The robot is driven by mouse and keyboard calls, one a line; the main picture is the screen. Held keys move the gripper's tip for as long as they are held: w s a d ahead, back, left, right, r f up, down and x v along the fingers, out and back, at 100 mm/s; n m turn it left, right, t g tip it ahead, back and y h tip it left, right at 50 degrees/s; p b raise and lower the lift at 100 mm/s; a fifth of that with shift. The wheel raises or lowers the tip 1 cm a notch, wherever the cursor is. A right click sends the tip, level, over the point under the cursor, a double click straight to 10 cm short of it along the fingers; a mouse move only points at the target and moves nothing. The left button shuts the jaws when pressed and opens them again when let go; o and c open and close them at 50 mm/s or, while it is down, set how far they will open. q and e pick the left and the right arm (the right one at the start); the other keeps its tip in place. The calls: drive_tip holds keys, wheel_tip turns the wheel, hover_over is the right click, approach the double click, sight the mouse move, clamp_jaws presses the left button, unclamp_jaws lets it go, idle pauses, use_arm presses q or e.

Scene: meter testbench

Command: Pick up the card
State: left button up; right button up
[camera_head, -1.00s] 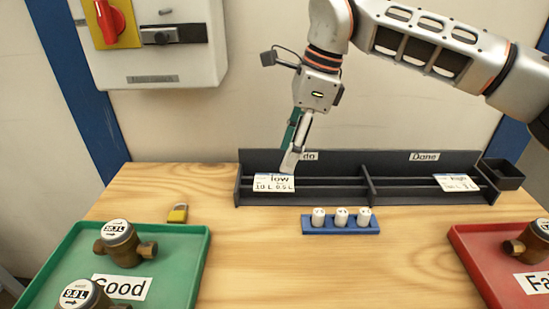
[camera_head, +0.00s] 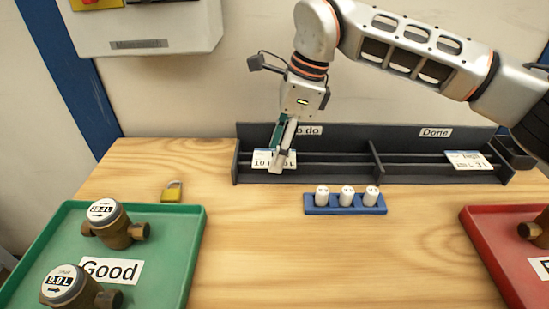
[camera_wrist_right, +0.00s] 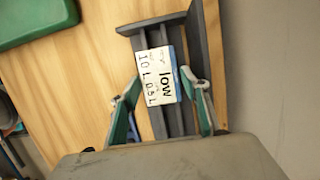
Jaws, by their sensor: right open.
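A white card (camera_head: 261,160) with a blue edge stands in the "To do" side of a dark rack (camera_head: 300,172). In the right wrist view the card (camera_wrist_right: 158,75) reads "low" with numbers under it. My right gripper (camera_head: 279,162) points down at the card and hides part of it in the head view. In the wrist view its two green-padded fingers (camera_wrist_right: 165,108) are apart, with the card's near end between and just beyond them. I cannot tell whether they touch it. My left gripper is not in view.
A second card (camera_head: 468,160) is in the "Done" side. A blue block (camera_head: 345,209) with three white pieces stands before the rack.

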drive_tip(key=shift+r, duration=0.2)
drive_tip(key=c, duration=0.5)
drive_tip(key=shift+o, duration=0.2)
